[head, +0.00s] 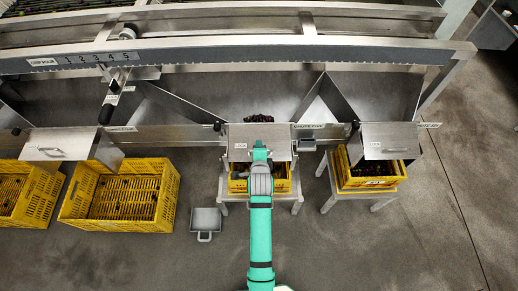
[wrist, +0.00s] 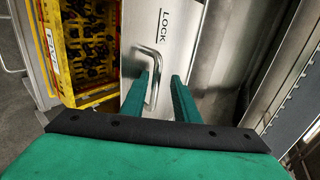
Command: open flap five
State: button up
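The middle metal flap (head: 238,133) has a small LOCK label and sits at the lower end of its chute. A small label beside it seems to read "chute five". In the wrist view the flap (wrist: 137,32) carries a bent metal bar handle (wrist: 153,66). My gripper (wrist: 161,78) has its two green fingers apart, with the handle between them; contact on both sides does not show. In the head view my gripper (head: 260,148) is over the flap's front part and hides the handle.
A yellow crate (head: 237,186) with dark fruit stands on a stand under the flap. Other flaps are at left (head: 57,140) and right (head: 390,133), with more yellow crates (head: 120,226). A grey scoop-like pan (head: 205,218) lies on the floor.

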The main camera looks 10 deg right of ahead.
jog(key=v, duration=1)
jog(key=shift+s+r, duration=0.2)
jog(key=shift+r, duration=0.1)
jog(key=s+a+n+t, duration=0.2)
jog(key=s+a+n, duration=0.2)
jog(key=s+n, duration=0.85)
jog(key=s+a+r+n+t, duration=0.1)
jog(key=s+r+n, duration=0.2)
jog(key=s, duration=0.6)
jog(key=s+a+r+n+t+y, duration=0.1)
jog(key=s+r+n, duration=0.3)
jog(key=s, duration=0.5)
notch_tip(320, 180, up, 2)
jog(key=shift+s+r, duration=0.1)
jog(key=shift+s, duration=0.2)
